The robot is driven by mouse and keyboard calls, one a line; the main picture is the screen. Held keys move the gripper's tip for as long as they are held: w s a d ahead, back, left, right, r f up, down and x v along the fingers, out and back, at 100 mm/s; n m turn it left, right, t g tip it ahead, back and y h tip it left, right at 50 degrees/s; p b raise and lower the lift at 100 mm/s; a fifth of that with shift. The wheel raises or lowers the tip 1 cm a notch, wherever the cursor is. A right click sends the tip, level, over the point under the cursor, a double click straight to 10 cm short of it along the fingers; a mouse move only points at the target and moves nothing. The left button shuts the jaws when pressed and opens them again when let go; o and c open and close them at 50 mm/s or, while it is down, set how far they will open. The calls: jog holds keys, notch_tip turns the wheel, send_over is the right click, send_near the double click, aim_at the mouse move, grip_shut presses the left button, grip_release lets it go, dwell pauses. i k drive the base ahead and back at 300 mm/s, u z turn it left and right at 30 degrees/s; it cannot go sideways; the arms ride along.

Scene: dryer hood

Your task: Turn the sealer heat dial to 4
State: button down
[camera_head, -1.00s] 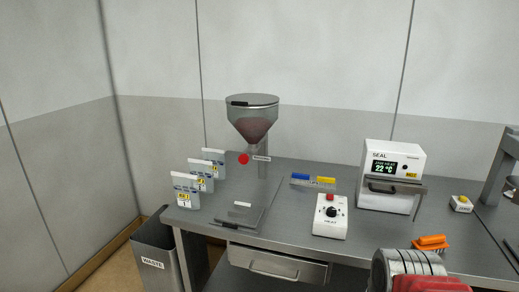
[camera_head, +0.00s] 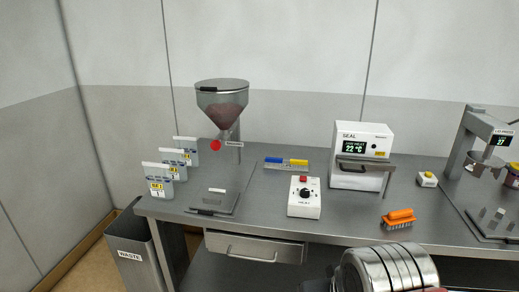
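The heat dial (camera_head: 305,194) is a black knob on the sloped face of a small white control box (camera_head: 304,210) on the bench. A red button (camera_head: 303,179) sits above it. The dial's pointer and scale are too small to read. Behind and right stands the white sealer (camera_head: 362,151), marked SEAL, with a display reading 22 °C and a dark front handle. A silver rounded part of my arm shows at the bottom, in front of the bench. My gripper's fingers are not visible.
A hopper (camera_head: 221,106) stands on the left with labelled pouches (camera_head: 158,181) beside it. An orange brush (camera_head: 398,218) lies right of the control box. Blue and yellow markers (camera_head: 286,163) lie behind it. A drawer (camera_head: 255,246) is below; a waste bin (camera_head: 131,246) stands at left.

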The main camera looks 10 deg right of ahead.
aim_at(304, 192)
jog(key=u, duration=0.2)
jog(key=i, duration=1.15)
jog(key=z, duration=0.4)
